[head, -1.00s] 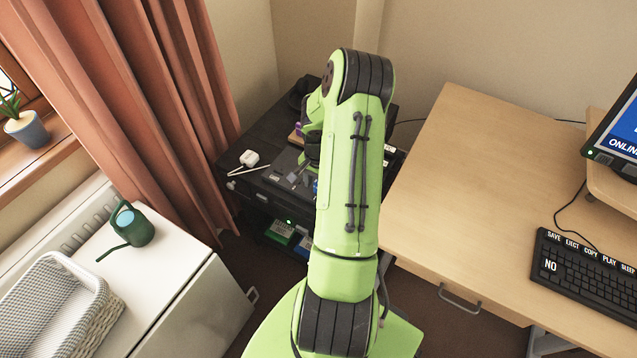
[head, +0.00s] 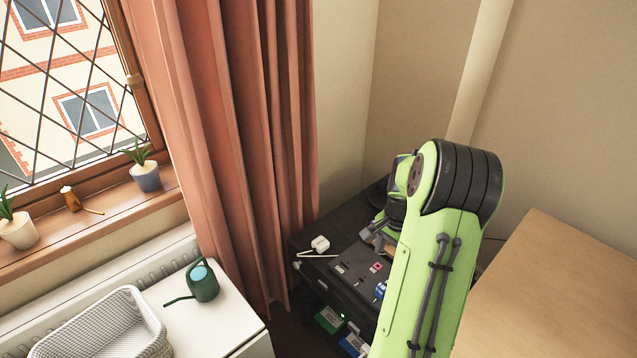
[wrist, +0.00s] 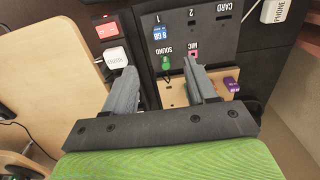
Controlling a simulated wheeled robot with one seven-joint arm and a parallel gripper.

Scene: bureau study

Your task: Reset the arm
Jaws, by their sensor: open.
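My green arm reaches over the black cabinet (head: 330,240) in the corner, and its upper links hide part of the cabinet top in the head view. My gripper (wrist: 158,78) is open in the wrist view, its two grey fingers apart with nothing held. Between and beyond the fingers is a dark panel (wrist: 207,38) marked CARD, SOUND and MIC. A green plug (wrist: 166,64) sits at SOUND, and a blue 8 GB card (wrist: 159,32) is above it. A pink MIC socket (wrist: 193,54) lies by the right finger.
A white router block (wrist: 116,56), a red item (wrist: 107,29), a purple stick (wrist: 231,84) and a white phone piece (wrist: 274,10) are around the panel. The wooden desk (head: 560,285) is at right. A green watering can (head: 203,282) and white basket (head: 105,325) are at left.

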